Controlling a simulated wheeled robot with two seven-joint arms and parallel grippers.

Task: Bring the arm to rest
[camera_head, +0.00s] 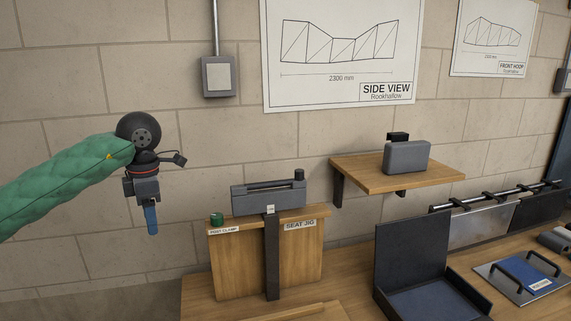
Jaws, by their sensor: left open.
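My left arm, in a green quilted sleeve, comes in from the left edge of the head view. My left gripper (151,217) hangs downward at its end, with a blue finger showing at the bottom. It is in the air in front of the block wall, left of the wooden seat jig board, and appears to touch nothing. The jaws are open and I see nothing held in them; the finger gap is hard to make out from this side. My right gripper is not in view.
The seat jig board (235,262) stands on the wooden bench (349,263). A grey box (407,157) sits on a wall shelf (371,176). A dark open-fronted tray (412,246) and a handled plate (493,272) are on the right. The wall space around my gripper is clear.

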